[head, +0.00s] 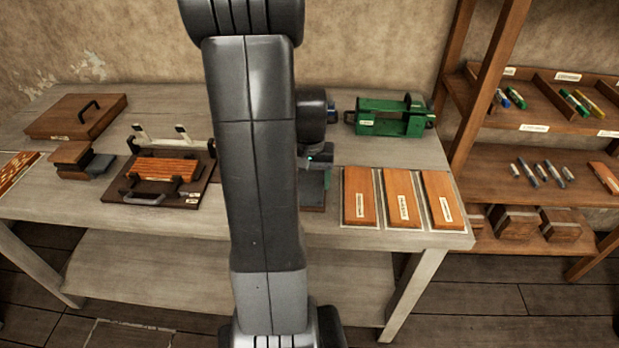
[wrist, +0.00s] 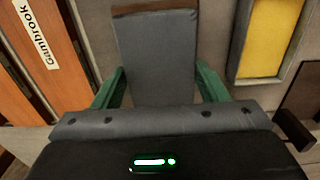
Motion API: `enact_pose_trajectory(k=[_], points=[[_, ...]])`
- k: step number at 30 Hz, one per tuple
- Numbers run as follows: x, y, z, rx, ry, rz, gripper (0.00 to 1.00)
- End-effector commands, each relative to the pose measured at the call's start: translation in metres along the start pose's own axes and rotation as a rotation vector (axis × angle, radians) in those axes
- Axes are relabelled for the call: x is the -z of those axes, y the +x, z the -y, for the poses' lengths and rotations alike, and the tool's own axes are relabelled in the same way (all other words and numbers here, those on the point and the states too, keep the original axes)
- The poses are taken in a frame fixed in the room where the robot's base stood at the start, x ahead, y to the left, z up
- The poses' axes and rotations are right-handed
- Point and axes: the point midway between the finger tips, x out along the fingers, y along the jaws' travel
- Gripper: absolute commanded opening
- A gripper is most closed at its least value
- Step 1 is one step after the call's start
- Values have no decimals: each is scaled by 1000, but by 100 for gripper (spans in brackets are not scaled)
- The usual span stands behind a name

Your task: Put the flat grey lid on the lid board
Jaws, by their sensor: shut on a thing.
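The flat grey lid (wrist: 157,48) lies between the two green fingers of my gripper (wrist: 160,78) in the wrist view, and the gripper is shut on it. A brown strip (wrist: 154,9) shows along its far edge; I cannot tell whether this is part of the lid or a board under it. In the head view my gripper (head: 312,166) is low over the table, with the lid (head: 313,190) partly behind my arm. I cannot tell whether the lid touches the table. No board is clearly marked as the lid board.
Three labelled wooden planks (head: 402,197) lie right of my gripper. A green metal fixture (head: 392,117) stands behind them. A dark board with handles (head: 130,187) is at left. A framed yellow panel (wrist: 268,35) lies beside the lid in the wrist view. Shelves (head: 545,130) stand right.

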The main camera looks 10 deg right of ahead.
Motion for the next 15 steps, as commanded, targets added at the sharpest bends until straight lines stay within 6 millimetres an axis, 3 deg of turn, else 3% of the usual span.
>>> enact_pose_trajectory(k=[13,14,15], points=[[0,3,0,0,0,0,43],[0,3,0,0,0,0,71],[0,3,0,0,0,0,79]])
